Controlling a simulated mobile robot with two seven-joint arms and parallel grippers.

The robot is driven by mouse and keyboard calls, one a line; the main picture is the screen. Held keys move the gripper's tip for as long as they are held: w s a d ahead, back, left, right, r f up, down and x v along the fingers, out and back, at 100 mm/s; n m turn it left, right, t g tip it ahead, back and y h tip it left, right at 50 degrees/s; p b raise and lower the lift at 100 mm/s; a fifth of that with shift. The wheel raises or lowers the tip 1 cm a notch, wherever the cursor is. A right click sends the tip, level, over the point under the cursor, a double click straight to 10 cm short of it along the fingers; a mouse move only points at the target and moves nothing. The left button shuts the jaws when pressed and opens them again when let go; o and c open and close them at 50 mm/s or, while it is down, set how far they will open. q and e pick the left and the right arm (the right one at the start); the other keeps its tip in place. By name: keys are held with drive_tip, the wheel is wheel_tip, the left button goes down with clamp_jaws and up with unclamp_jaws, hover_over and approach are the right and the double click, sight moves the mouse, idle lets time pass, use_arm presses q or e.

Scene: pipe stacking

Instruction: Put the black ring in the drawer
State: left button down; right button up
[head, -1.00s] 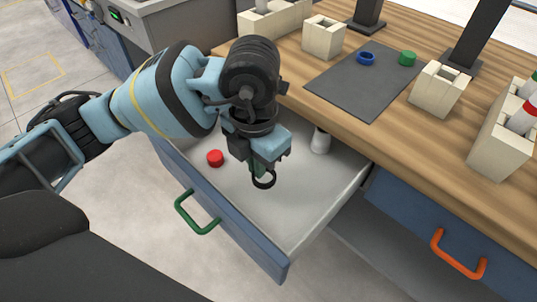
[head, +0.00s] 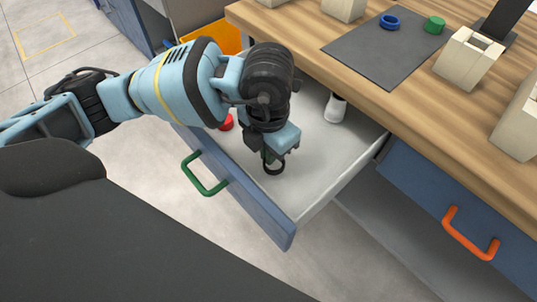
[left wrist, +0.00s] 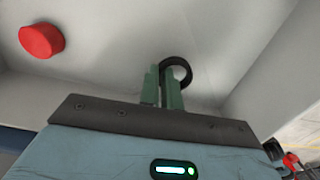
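The black ring (head: 274,168) is at the fingertips of my left gripper (head: 270,158), over the floor of the open drawer (head: 325,150). In the left wrist view, the green fingers (left wrist: 163,86) are close together with the black ring (left wrist: 188,72) at their tips, its wall seemingly pinched between them. Whether the ring touches the drawer floor cannot be told. The drawer has a blue front and a green handle (head: 204,174). My right gripper is not in view.
A red cap (head: 227,122) lies in the drawer, partly behind my arm; it also shows in the left wrist view (left wrist: 41,40). A white piece (head: 335,109) stands at the drawer's back. The wooden table (head: 300,32) holds a dark mat (head: 385,55), a blue ring (head: 389,21) and a green cap (head: 434,25).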

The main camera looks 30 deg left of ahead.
use_arm(q)
wheel_tip(320, 180, down, 2)
drive_tip(key=shift+f, duration=0.1)
drive_tip(key=c, duration=1.6)
unclamp_jaws()
